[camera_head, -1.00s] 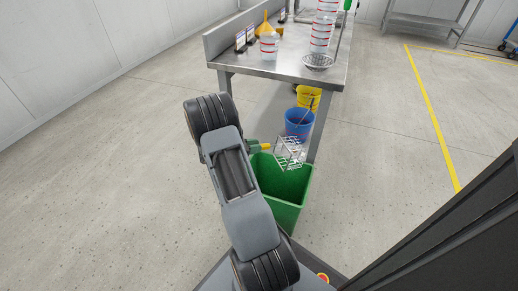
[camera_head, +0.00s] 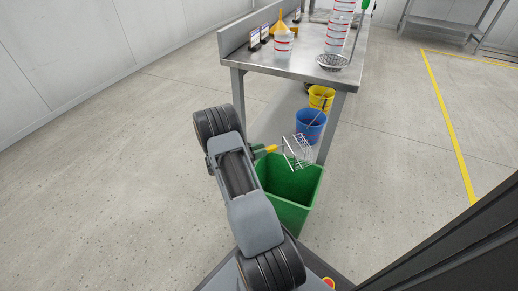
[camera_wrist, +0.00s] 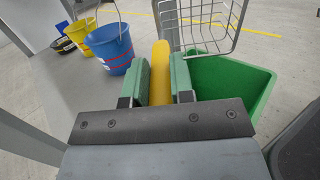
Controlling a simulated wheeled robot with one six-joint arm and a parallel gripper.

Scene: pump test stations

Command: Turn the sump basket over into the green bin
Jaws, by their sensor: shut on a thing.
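The sump basket (camera_head: 300,153) is a wire basket with a yellow handle (camera_wrist: 160,72). My gripper (camera_head: 262,151), with green fingers (camera_wrist: 161,82), is shut on that handle. The basket hangs in the air above the green bin (camera_head: 291,205), tilted to one side. In the wrist view the wire basket (camera_wrist: 203,22) is at the top, beyond the handle, and the bin (camera_wrist: 235,85) is below right of it. I see nothing in the basket. The bin's visible inner walls are bare; its floor is partly hidden.
A steel bench (camera_head: 300,62) stands behind the bin, with clear containers, a yellow funnel (camera_head: 280,22) and a strainer (camera_head: 332,62) on it. A blue bucket (camera_head: 310,124) and a yellow bucket (camera_head: 321,97) stand under it. The floor at left is open.

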